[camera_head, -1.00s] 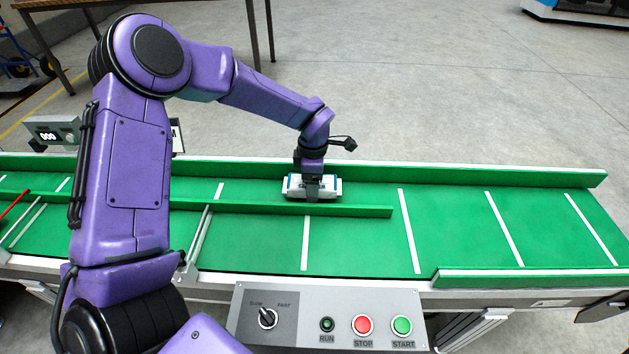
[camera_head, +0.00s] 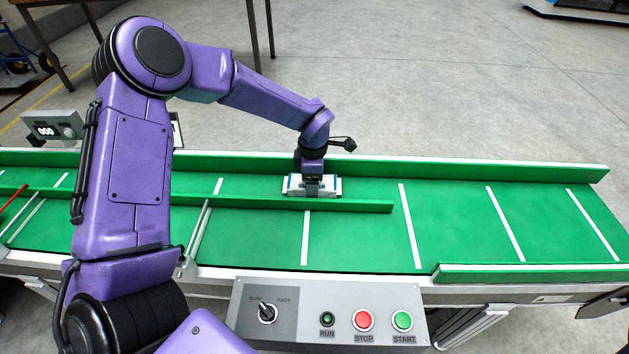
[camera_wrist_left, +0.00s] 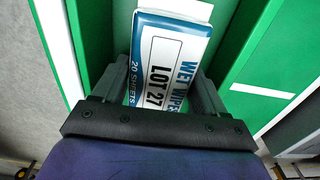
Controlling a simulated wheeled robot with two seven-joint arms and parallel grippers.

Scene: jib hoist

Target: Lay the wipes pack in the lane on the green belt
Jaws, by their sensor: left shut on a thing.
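The wipes pack (camera_head: 297,185) is white and blue. It sits low in the lane on the green belt (camera_head: 350,237), between the back rail and the green divider (camera_head: 340,206). The left wrist view shows its label (camera_wrist_left: 168,65), reading "WET WIPES", "LOT 27" and "20 SHEETS". My left gripper (camera_head: 314,188) points down and is shut on the pack, with one finger on each side in the left wrist view (camera_wrist_left: 168,88). The pack's underside is hidden, so I cannot tell whether it touches the belt. My right gripper is not in view.
A green back rail (camera_head: 450,171) runs along the far side, and a short front rail (camera_head: 530,273) stands at the near right. A control panel (camera_head: 328,312) with a knob and buttons is at the front. The belt right of the divider is empty.

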